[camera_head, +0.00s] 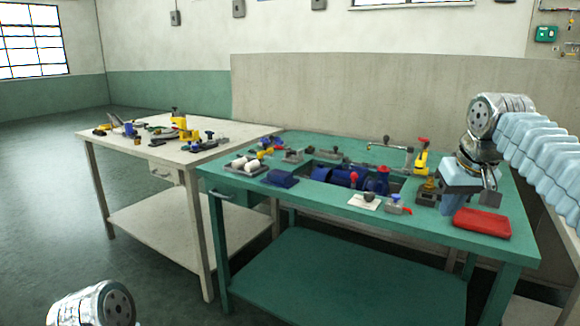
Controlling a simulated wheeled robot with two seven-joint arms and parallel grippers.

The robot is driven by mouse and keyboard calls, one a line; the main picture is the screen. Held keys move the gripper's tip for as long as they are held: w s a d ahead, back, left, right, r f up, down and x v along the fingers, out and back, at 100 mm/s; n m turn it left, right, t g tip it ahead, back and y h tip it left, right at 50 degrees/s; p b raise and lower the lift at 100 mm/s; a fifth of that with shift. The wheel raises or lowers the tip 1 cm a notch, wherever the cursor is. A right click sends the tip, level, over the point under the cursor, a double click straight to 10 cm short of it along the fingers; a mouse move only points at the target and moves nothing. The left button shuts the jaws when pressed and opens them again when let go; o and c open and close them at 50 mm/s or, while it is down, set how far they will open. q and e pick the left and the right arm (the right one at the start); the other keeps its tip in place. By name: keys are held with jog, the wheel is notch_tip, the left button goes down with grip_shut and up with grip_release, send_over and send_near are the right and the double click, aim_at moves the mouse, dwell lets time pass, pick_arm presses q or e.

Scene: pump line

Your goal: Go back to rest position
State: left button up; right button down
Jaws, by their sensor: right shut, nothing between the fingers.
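My right arm comes in from the right in a pale blue sleeve. Its gripper (488,198) points down over the right end of the green table (350,280), behind a red folded cloth (482,223). The gripper is shut with nothing seen in it. Whether its tips touch the tabletop I cannot tell. A small brass-topped fitting on a dark block (428,190) stands just left of it. Of my left arm only a rounded metal link shows at the bottom left; its gripper is out of view.
A blue pump (340,176) sits mid-table. A yellow, red-topped tool (421,160) stands behind the brass fitting. A white card (364,202) and a small red-handled valve (394,205) lie near the front edge. A pale table (150,152) with several parts adjoins left. Floor at far left is clear.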

jog(key=w+a+f+g+y, duration=0.1)
jog(key=a+f, duration=0.3)
jog(key=f, duration=0.7)
jog(key=w+a+f+n+y, duration=0.15)
jog(key=a+f, duration=0.35)
jog(key=f, duration=0.7)
jog(key=w+a+f+g, duration=0.1)
jog(key=a+f, duration=0.3)
jog(key=f, duration=0.7)
jog(key=s+a+f+y, duration=0.1)
jog(key=s+a+f, duration=0.15)
jog(key=f, duration=0.35)
jog(key=s+a+f, duration=0.1)
jog(key=s+f, duration=0.2)
jog(key=f, duration=0.2)
jog(key=s+a+f+m, duration=0.1)
jog(key=s+f, duration=0.3)
jog(key=s, duration=0.3)
jog(key=s+a+f+m+g, duration=0.1)
jog(key=s+a+f, duration=0.1)
jog(key=s+f, duration=0.2)
jog(key=s+a+f+m, duration=0.1)
jog(key=s+f, duration=0.4)
jog(key=s, duration=0.5)
jog(key=shift+s+a+g+y, duration=0.25)
jog(key=shift+s+g+y, duration=0.05)
jog(key=shift+g+y, duration=0.1)
